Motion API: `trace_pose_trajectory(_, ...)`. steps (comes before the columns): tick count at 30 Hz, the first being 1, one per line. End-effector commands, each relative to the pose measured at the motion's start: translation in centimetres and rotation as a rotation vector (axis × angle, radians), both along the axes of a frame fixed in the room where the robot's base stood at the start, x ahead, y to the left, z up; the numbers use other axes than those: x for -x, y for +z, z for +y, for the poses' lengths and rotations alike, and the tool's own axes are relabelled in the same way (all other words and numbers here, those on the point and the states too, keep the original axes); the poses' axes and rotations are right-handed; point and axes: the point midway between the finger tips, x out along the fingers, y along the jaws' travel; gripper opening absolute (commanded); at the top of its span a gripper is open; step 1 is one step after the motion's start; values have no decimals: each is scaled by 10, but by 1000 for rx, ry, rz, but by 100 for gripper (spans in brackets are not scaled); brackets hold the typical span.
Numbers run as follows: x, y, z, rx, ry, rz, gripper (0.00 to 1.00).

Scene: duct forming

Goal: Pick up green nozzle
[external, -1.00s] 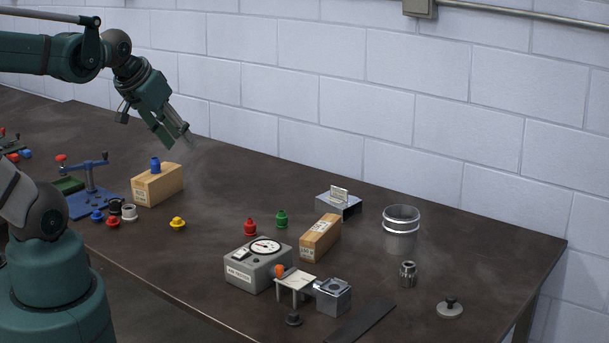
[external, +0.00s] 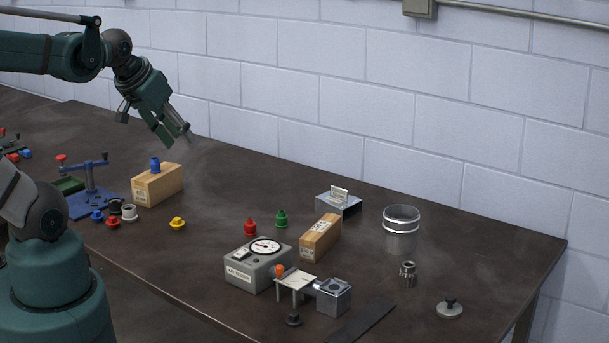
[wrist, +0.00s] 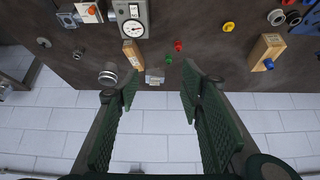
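The green nozzle (external: 281,219) stands upright on the dark table, just right of a red nozzle (external: 250,227) and behind the gauge box. It also shows in the wrist view (wrist: 168,60), beyond and between my fingers. My gripper (external: 186,134) hangs in the air above the back of the table, up and left of the green nozzle and well apart from it. In the wrist view my gripper (wrist: 158,82) has its two green ridged fingers spread wide with nothing between them.
A gauge box (external: 258,264) and a wooden block (external: 320,238) stand near the green nozzle. Another wooden block (external: 158,185) carries a blue nozzle (external: 155,165). A yellow nozzle (external: 177,223) and a metal ring can (external: 401,230) stand farther off. The table's middle back is clear.

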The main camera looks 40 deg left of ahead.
Motion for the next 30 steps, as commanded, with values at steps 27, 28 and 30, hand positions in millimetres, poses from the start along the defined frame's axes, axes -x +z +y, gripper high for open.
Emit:
trace_pose_trajectory(27,-97,3,7,-196,-308,140,39)
trace_pose_trajectory(28,-101,2,8,-203,-321,145,39)
trace_pose_trajectory(30,-110,0,8,-218,-352,158,39)
